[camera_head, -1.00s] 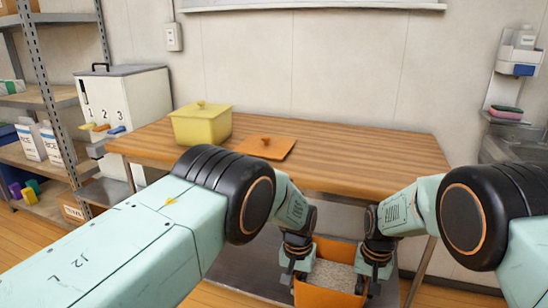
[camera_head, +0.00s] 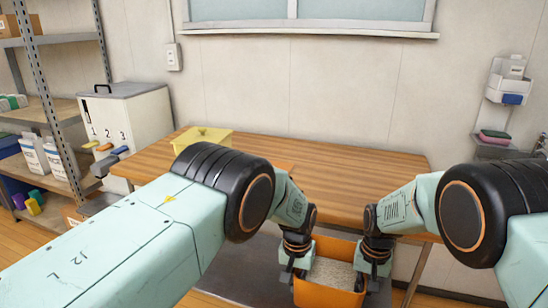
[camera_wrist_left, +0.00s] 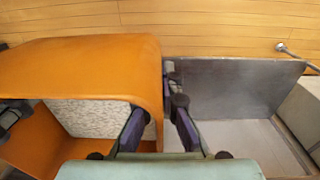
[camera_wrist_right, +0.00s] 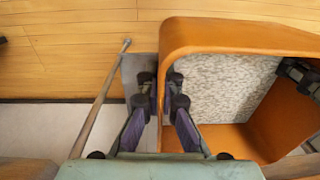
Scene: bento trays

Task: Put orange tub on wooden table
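The orange tub (camera_head: 327,295) is open on top and holds pale, speckled, grain-like contents. It hangs between my two grippers, in front of the wooden table's (camera_head: 345,170) near edge. Its orange rim fills much of the left wrist view (camera_wrist_left: 80,62) and the right wrist view (camera_wrist_right: 235,38). My left gripper (camera_wrist_left: 158,112) has one finger inside the tub and one outside, closed on a side wall. My right gripper (camera_wrist_right: 162,100) pinches the opposite wall the same way. The tub's underside is hidden.
The tabletop's middle and right are clear. A white numbered box (camera_head: 125,120) and shelving (camera_head: 62,110) stand left. A grey lower shelf (camera_wrist_left: 225,85) shows beneath the table.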

